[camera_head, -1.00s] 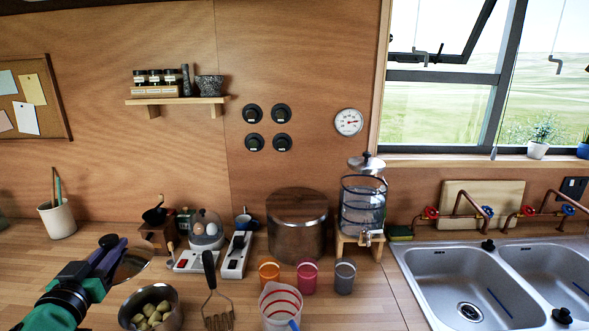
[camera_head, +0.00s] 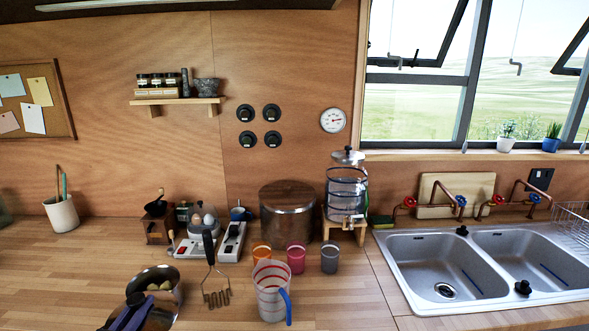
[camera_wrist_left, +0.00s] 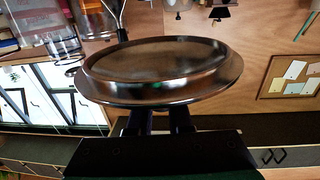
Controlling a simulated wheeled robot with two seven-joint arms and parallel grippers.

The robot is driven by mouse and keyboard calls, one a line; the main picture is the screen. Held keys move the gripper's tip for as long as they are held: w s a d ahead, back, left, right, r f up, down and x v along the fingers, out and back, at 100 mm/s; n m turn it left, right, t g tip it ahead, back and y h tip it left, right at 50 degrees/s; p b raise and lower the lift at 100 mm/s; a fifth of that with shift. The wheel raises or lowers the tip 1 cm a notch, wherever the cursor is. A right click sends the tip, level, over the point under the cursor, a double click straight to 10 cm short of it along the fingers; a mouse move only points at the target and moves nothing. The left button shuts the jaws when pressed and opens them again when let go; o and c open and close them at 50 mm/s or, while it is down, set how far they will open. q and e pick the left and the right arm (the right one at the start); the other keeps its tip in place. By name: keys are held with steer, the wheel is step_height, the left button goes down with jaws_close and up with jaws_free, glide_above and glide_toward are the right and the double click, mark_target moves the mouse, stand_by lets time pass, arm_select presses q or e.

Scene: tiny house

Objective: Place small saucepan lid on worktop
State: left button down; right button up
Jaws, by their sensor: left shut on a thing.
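The small saucepan lid (camera_wrist_left: 160,70) is a round, shiny metal-rimmed disc that fills the middle of the left wrist view. My left gripper (camera_wrist_left: 152,120) is shut on it at its near side. In the head view my left gripper (camera_head: 128,312) is at the bottom left, and the lid (camera_head: 160,318) overlaps the front of the saucepan there. I cannot tell whether they touch. The saucepan (camera_head: 174,293) holds several potatoes and stands on the wooden worktop (camera_head: 60,285). My right gripper is not in view.
A wooden-lidded bin (camera_head: 287,215) is behind. The worktop left of the saucepan is clear. The sink (camera_head: 440,270) is at right.

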arm_select(q)
steer(key=s+d+f+y+b, duration=0.1)
steer(key=s+d+f+b, duration=0.1)
steer(key=s+d+f, duration=0.9)
steer(key=d+f, duration=0.3)
steer(key=d, duration=0.2)
steer(key=shift+s+f+n, duration=0.25)
steer(key=shift+s+n, duration=0.05)
steer(key=shift+s, duration=0.05)
steer(key=shift+a, duration=0.1)
steer(key=shift+a+r, duration=0.1)
steer(key=shift+r, duration=0.05)
